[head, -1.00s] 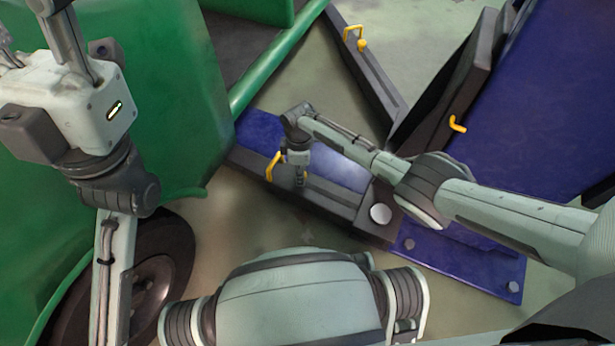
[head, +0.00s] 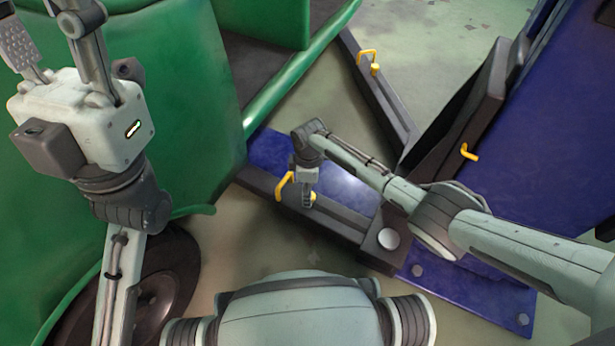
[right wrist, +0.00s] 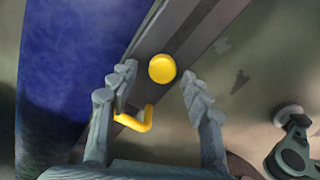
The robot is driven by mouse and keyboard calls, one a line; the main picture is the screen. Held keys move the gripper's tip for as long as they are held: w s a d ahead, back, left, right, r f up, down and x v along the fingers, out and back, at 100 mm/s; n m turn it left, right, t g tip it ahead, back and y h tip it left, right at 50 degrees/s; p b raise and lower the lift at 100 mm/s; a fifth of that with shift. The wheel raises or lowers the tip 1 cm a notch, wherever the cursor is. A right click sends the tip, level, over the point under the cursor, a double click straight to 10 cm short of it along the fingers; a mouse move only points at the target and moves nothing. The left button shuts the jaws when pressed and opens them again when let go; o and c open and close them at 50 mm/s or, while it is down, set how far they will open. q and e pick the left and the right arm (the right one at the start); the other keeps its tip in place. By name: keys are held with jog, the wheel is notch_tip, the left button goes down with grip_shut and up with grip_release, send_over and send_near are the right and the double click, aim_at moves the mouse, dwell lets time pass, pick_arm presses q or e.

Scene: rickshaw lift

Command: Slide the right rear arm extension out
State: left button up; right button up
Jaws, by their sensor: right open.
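The right rear arm extension (head: 333,220) is a dark beam with a yellow bent handle (head: 283,187) and a yellow round knob (head: 313,196). My right gripper (head: 307,203) is over the beam at the knob, right of the handle. In the right wrist view my right gripper (right wrist: 160,80) is open. The knob (right wrist: 162,68) shows between its fingertips and the handle (right wrist: 136,120) nearer its palm, by the left finger. I cannot tell whether a finger touches either. My left gripper (head: 50,35) is raised at the upper left, fingers spread, far from the beam.
A green vehicle body (head: 180,90) with a wheel (head: 165,285) fills the left. A blue lift post (head: 540,140) stands at the right. Another dark arm (head: 385,95) with a yellow handle (head: 367,56) lies beyond. Floor is bare in front of the beam.

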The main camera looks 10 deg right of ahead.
notch_tip(320, 180, up, 11)
jog(key=shift+f, duration=0.15)
dwell(0.6)
